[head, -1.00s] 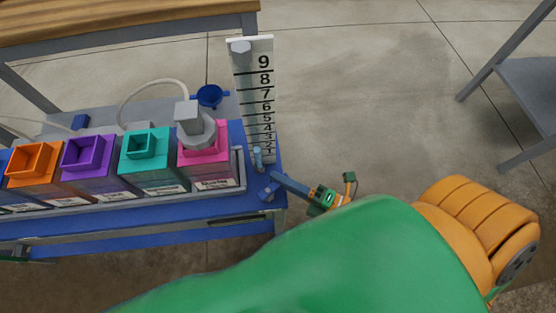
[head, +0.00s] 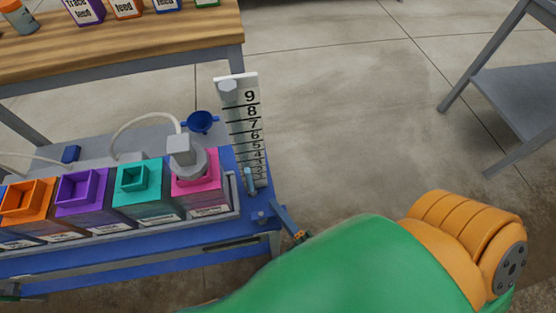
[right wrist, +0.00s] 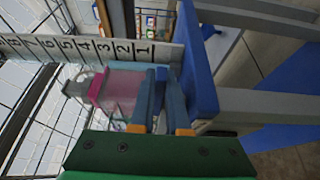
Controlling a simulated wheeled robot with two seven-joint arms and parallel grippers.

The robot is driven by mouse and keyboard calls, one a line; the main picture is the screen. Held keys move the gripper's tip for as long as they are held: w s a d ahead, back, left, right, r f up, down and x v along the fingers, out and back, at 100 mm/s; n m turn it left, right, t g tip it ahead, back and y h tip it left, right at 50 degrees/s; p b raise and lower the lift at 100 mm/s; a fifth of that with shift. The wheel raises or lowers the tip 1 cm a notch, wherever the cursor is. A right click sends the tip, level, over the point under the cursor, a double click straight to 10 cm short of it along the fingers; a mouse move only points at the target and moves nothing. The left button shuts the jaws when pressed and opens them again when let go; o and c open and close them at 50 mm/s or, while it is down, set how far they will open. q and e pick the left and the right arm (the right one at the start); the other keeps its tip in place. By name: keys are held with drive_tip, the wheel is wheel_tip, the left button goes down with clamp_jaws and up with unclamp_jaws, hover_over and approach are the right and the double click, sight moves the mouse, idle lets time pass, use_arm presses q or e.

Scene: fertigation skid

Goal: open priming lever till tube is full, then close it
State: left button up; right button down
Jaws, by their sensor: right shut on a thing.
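The blue priming lever (head: 284,220) slants down and right from the right end of the skid. My right gripper (head: 300,237) is shut on its outer end, mostly hidden behind my green forearm. In the right wrist view the two fingers (right wrist: 160,80) lie close together with the blue lever between them. The tube (head: 250,180) stands in front of the white numbered scale board (head: 243,125). Light blue shows only low in it, near the lowest numbers. A bit of my left gripper (head: 9,290) shows at the left edge; its jaws are unclear.
Orange (head: 25,200), purple (head: 82,192), teal (head: 133,180) and pink (head: 208,190) tanks stand in a row on the blue skid; a grey cap sits on the pink one. A blue funnel (head: 202,121) is behind. A wooden bench (head: 150,45) stands at the back; open floor lies right.

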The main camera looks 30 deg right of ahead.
idle(0.3)
drive_tip(key=c, duration=0.9)
unclamp_jaws()
drive_tip(key=shift+s, duration=0.1)
drive_tip(key=s+d, duration=0.1)
drive_tip(key=s, duration=0.5)
drive_tip(key=shift+s, duration=0.4)
drive_tip(key=shift+s, duration=0.1)
